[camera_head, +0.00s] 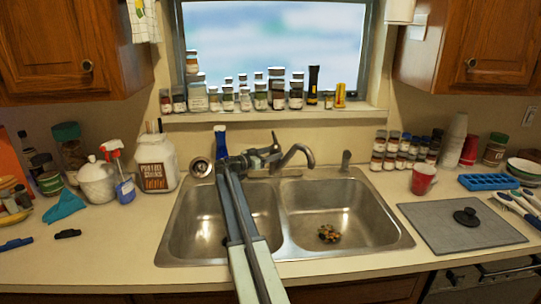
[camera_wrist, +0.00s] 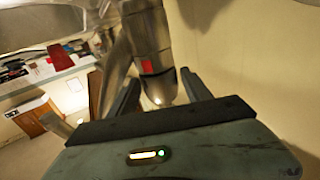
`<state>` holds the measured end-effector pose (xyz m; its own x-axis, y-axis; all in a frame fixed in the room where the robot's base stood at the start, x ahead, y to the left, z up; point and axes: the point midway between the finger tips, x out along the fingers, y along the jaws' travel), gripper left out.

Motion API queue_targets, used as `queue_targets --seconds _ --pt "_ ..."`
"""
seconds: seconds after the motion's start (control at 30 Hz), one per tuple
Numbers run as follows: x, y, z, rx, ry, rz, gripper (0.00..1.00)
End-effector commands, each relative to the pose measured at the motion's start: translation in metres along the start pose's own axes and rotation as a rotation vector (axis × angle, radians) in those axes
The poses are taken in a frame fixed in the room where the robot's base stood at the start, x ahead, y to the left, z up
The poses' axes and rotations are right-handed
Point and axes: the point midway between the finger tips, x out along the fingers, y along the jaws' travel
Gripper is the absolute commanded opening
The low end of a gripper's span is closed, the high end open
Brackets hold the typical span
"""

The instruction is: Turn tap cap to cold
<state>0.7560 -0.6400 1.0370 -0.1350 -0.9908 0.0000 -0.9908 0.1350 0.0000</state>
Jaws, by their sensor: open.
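The metal tap stands behind the double sink in the head view, its curved spout (camera_head: 297,152) reaching over the right basin. In the wrist view the tap's metal cap (camera_wrist: 150,35) fills the upper middle, with a red mark (camera_wrist: 147,65) facing me. My gripper (camera_wrist: 160,82) is open, its two dark fingers on either side of the cap's rounded end. I cannot tell whether either finger touches it. In the head view my arm reaches across the left basin to the tap's left side; its end partly hides the tap's base and the fingers are not clear there.
The sink (camera_head: 281,247) has a small clump of scraps in its right basin. A white jug (camera_head: 157,165) and spray bottle (camera_head: 123,180) stand left. A red mug (camera_head: 423,179) and grey mat (camera_head: 462,228) lie right. Jars line the window sill (camera_head: 275,115) behind the tap.

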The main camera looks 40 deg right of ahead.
Motion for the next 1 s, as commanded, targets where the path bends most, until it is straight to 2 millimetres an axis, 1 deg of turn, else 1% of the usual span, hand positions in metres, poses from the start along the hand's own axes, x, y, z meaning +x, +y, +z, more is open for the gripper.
queue_targets --seconds 0.07,0.27,0.3,0.37,0.4,0.43,0.47,0.63,0.8,1.0 --pt "0.0056 -0.0001 0.0001 0.000 0.000 0.001 0.57" --pt "0.0053 -0.0001 0.0001 0.000 0.000 -0.001 0.57" --pt "0.0052 -0.0002 0.0001 0.000 0.000 -0.001 0.46" --pt "0.0050 -0.0003 0.0001 0.000 0.000 -0.001 0.29" --pt "0.0049 -0.0004 0.0001 0.000 0.000 -0.001 0.18" --pt "0.0048 -0.0004 0.0001 0.000 0.000 -0.001 0.10" --pt "0.0047 -0.0005 0.0001 0.000 0.000 -0.002 0.08" --pt "0.0040 0.0037 0.0000 0.000 0.000 -0.062 0.08" --pt "0.0033 0.0018 -0.0002 0.000 0.001 -0.134 0.08" --pt "0.0034 0.0000 -0.0002 0.000 0.001 -0.136 0.08"
